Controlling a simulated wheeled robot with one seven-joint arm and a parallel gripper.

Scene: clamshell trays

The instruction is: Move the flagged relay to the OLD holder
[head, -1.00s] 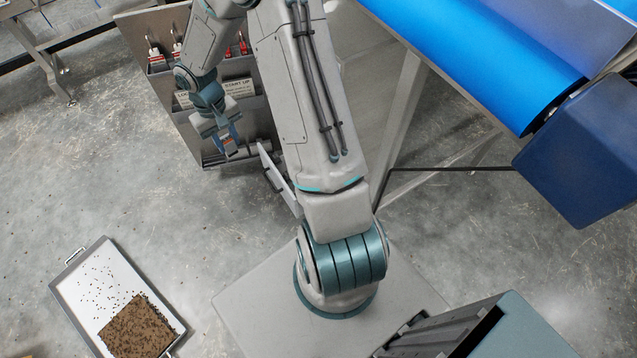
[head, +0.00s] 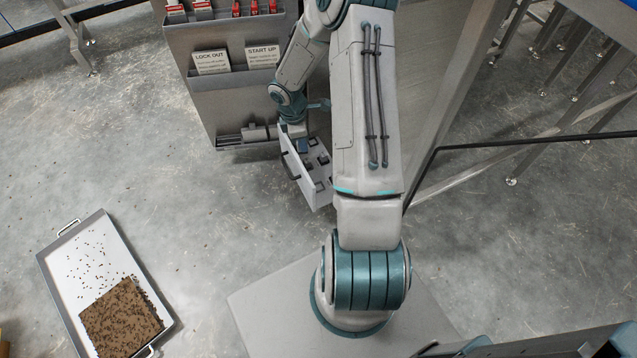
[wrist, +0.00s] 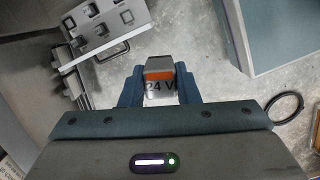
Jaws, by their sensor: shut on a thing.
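In the wrist view my gripper (wrist: 160,90) is shut on a relay (wrist: 159,74), a grey block with an orange band and a "24 V" label. The relay is too small to make out in the head view. The slotted grey box (head: 318,187) has several square openings and a dark handle; it also shows at upper left in the wrist view (wrist: 84,42), apart from the relay. I cannot read an OLD label or see a flag.
A grey station (head: 228,97) holds LOCK OUT and START UP cards and red tags. A white tray (head: 75,265) with a brown speckled slab lies on the floor at left. A sloping metal frame (head: 455,110) stands right of my arm. The floor between tray and station is clear.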

